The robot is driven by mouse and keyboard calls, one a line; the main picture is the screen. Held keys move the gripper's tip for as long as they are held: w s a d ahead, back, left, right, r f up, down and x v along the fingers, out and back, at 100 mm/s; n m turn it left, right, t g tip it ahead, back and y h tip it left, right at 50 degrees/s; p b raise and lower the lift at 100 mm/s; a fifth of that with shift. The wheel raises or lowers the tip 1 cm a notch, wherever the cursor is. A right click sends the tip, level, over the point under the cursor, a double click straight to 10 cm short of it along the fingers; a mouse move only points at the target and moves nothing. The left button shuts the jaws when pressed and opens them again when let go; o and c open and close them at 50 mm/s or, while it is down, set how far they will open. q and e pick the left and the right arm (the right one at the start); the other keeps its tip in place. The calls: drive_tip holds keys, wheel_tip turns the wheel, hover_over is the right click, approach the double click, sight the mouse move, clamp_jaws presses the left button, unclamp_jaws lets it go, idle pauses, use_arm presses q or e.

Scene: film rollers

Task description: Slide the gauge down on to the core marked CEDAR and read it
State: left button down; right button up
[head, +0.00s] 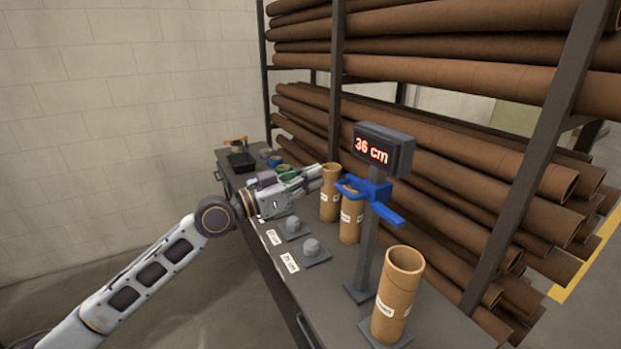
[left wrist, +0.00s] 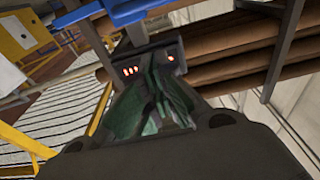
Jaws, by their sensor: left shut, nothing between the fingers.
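The blue gauge (head: 372,192) sits on a grey post, above a brown core (head: 351,222) that stands under its left end. The display (head: 384,150) on the post reads 36 cm. Another core (head: 330,196) stands to the left, and a third core (head: 397,295) stands at the front right on a grey base. All carry white labels too small to read, so I cannot tell which is CEDAR. My left gripper (head: 318,175) is shut and empty, beside the left core's top. In the left wrist view its green fingers (left wrist: 150,105) are before the display. My right gripper is out of view.
The dark bench (head: 290,290) also holds grey pegged bases (head: 311,250) with white length labels. A black tray (head: 241,161) and coloured tape rolls lie at its far end. A rack of long brown tubes (head: 440,130) stands close behind the bench.

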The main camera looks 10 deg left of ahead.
use_arm(q)
drive_tip(key=shift+p+x, duration=1.65)
drive_tip(key=shift+x, duration=2.65)
drive_tip(key=f, duration=0.4)
drive_tip(key=shift+s+a, duration=0.35)
drive_tip(key=shift+a, duration=0.05)
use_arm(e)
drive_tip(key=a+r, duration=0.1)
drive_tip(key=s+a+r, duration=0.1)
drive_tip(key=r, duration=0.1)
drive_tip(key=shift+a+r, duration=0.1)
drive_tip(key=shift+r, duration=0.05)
use_arm(q)
drive_tip(key=shift+b, duration=0.3)
